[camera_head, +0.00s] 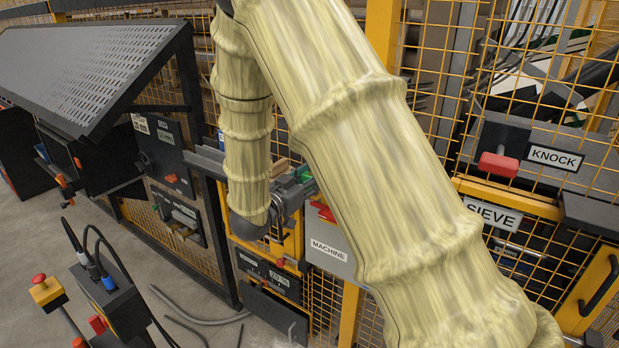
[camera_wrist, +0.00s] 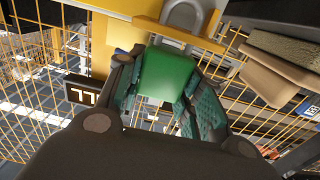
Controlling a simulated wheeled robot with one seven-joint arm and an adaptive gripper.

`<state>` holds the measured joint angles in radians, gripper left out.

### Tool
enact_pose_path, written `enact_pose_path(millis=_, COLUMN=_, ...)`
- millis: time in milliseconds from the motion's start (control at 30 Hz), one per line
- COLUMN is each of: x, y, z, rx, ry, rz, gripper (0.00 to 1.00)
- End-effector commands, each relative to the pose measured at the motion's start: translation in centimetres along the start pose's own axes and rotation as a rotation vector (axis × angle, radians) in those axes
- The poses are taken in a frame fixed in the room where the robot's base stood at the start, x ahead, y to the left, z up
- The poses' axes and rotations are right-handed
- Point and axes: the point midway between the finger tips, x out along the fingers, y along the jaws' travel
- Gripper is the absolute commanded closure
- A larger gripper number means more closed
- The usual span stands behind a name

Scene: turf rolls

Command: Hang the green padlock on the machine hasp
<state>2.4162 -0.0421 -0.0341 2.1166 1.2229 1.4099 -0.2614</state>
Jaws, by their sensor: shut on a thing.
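The green padlock (camera_wrist: 167,75) is between the fingers of my gripper (camera_wrist: 161,88), which is shut on its body. Its grey shackle (camera_wrist: 183,14) points away from the gripper, at the top of the wrist view. A yellow bar (camera_wrist: 180,36) crosses at the shackle's base; I cannot tell whether the shackle passes through a hasp there. In the head view my gripper (camera_head: 292,191) is partly hidden by my arm, above the grey box with the MACHINE label (camera_head: 329,250). The machine hasp is not clearly visible.
Yellow mesh fencing (camera_head: 440,60) stands close behind the arm. A SIEVE sign (camera_head: 493,216) and a red KNOCK handle (camera_head: 498,166) are at right. A black control box (camera_head: 117,300) stands at lower left. Tan blocks (camera_wrist: 280,70) lie right of the padlock.

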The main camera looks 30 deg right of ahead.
Motion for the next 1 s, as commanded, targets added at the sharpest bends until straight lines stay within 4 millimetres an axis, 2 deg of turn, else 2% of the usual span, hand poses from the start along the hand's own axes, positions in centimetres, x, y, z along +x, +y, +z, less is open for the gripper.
enact_pose_path(millis=533, x=0.01, y=0.00, z=1.08, rx=0.000, ry=0.000, rz=0.000, gripper=0.90)
enact_pose_path(millis=567, x=0.01, y=0.00, z=0.98, rx=0.001, ry=0.001, rz=0.000, gripper=0.58)
enact_pose_path(millis=667, x=0.01, y=0.00, z=0.97, rx=0.001, ry=0.000, rz=0.000, gripper=0.40)
enact_pose_path(millis=1000, x=-0.07, y=0.00, z=1.00, rx=0.000, ry=0.000, rz=0.000, gripper=0.39)
